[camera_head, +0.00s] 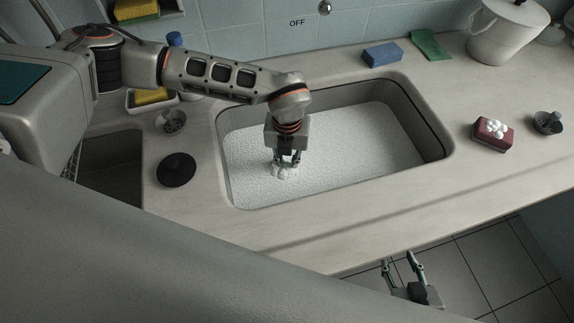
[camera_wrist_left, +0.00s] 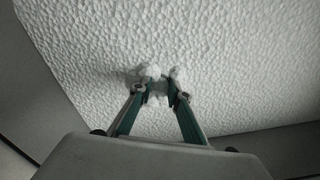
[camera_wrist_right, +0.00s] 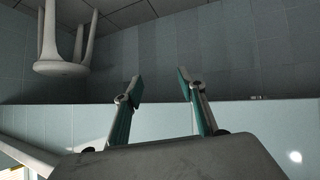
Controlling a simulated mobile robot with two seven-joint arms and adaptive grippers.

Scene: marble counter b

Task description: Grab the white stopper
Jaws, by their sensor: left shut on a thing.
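My left gripper (camera_head: 286,165) reaches down into the foam-filled sink (camera_head: 435,150), near its front left part. Its fingers are shut on a small pale thing, which I take for the white stopper (camera_wrist_left: 158,88). White foam clumps cling around the fingertips and partly hide the stopper, so its shape is unclear. The left wrist view shows the fingertips (camera_wrist_left: 160,90) close above the bumpy white foam. My right gripper (camera_head: 402,262) is open and empty, in front of the counter's edge over the tiled floor. It also shows open in the right wrist view (camera_wrist_right: 158,88).
A black round disc (camera_head: 176,169) and a strainer (camera_head: 173,121) lie left of the sink. A blue sponge (camera_head: 383,54) and green cloth (camera_head: 431,44) lie behind it. A foam-topped red sponge (camera_head: 492,139), another strainer (camera_head: 548,122) and a white pot (camera_head: 505,35) stand right.

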